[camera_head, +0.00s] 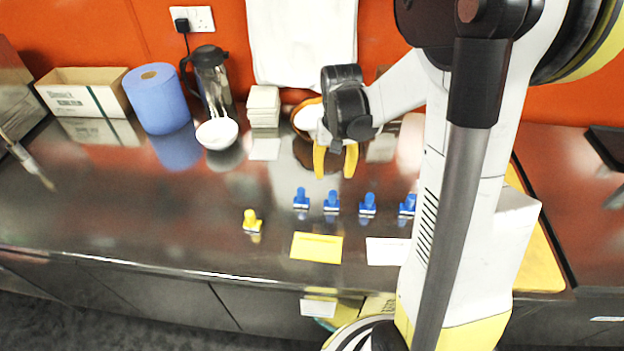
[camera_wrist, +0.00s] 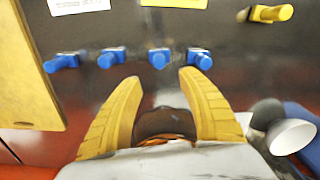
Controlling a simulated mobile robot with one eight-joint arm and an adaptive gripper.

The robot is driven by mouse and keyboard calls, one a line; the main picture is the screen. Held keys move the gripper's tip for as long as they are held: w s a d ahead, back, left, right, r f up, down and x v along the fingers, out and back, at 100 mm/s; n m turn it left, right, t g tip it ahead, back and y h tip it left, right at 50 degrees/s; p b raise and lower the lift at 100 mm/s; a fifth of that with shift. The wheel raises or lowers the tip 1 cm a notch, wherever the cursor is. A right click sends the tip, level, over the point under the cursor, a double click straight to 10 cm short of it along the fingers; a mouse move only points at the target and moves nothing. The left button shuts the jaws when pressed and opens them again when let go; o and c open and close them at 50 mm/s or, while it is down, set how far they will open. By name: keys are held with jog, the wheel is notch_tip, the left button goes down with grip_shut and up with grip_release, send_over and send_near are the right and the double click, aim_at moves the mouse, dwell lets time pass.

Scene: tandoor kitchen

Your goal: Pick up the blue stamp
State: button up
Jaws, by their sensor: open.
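Several small blue stamps stand in a row on the dark metal counter. In the head view they run from the left one (camera_head: 301,199) through the second (camera_head: 331,201) and third (camera_head: 367,204) to the right one (camera_head: 408,205), which my arm partly hides. The row also shows in the wrist view, with one blue stamp (camera_wrist: 159,58) ahead between my fingers and others to both sides. My gripper (camera_head: 335,172) is open and empty, with yellow fingers pointing down. It is above the counter, behind the row. In the wrist view its fingers (camera_wrist: 165,85) are spread apart.
A yellow stamp (camera_head: 251,221) stands front left of the row. A yellow card (camera_head: 316,247) and a white card (camera_head: 388,251) lie in front. The left counter is mostly clear.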

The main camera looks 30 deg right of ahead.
aim_at(333, 192)
jog(key=f, duration=0.2)
jog(key=f+b, duration=0.1)
jog(key=f, duration=0.1)
jog(key=shift+s+d, duration=0.1)
jog(key=shift+s, duration=0.2)
jog(key=f, duration=0.2)
jog(key=f+b, duration=0.2)
jog(key=f, duration=0.1)
jog(key=shift+s+a+f, duration=0.1)
jog(key=shift+a+f, duration=0.2)
jog(key=shift+r, duration=0.1)
grip_shut()
